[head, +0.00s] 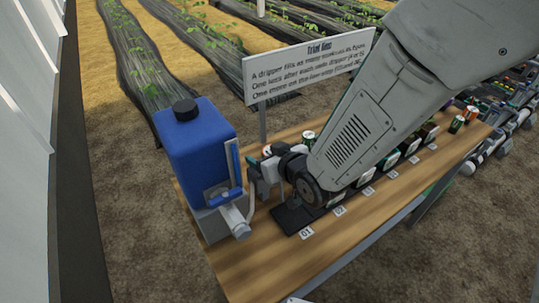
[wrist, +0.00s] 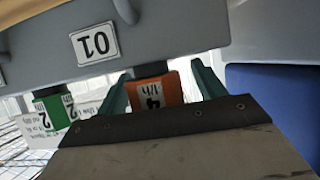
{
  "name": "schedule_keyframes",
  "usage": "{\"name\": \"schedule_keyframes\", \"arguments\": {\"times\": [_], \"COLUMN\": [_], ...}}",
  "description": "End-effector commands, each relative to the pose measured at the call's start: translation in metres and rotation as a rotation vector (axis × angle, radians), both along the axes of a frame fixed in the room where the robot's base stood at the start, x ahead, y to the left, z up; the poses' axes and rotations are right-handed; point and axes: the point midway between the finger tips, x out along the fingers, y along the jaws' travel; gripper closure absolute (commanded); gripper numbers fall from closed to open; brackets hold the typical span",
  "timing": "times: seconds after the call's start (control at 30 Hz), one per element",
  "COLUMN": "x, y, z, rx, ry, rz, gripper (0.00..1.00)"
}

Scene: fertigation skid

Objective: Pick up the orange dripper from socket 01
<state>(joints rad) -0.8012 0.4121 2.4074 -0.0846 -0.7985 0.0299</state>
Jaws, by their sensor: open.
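My gripper (wrist: 161,87) is open, with one green finger on each side of the dripper. A gap shows on the right side; contact on the left cannot be told. In the head view my gripper (head: 264,178) is at the near left end of the rack, by the 01 label (head: 306,233). The orange dripper is hidden there behind my arm.
A green dripper (wrist: 53,109) marked 2 hangs beside the orange one. A blue tank (head: 196,145) with a valve stands close left of my gripper. A sign (head: 310,70) stands behind. Small cans (head: 457,124) sit at the wooden table's (head: 350,238) far right.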

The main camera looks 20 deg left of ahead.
Motion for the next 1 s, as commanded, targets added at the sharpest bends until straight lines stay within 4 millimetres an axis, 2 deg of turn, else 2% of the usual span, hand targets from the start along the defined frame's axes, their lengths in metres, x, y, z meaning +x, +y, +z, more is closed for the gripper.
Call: {"name": "schedule_keyframes", "arguments": {"times": [0.17,0.2,0.3,0.37,0.77,1.0], "x": [0.003,0.003,0.003,0.003,0.002,0.003], "y": [-0.003,-0.004,-0.004,-0.004,-0.002,-0.002], "z": [0.000,0.000,0.000,0.000,0.004,0.023], "rx": [0.001,0.001,0.001,0.001,0.002,0.004], "ry": [-0.001,-0.001,-0.001,-0.001,-0.002,-0.004], "rz": [-0.007,-0.008,-0.008,-0.008,-0.005,-0.005], "gripper": [0.31,0.36,0.64,0.79,0.79,0.79]}}
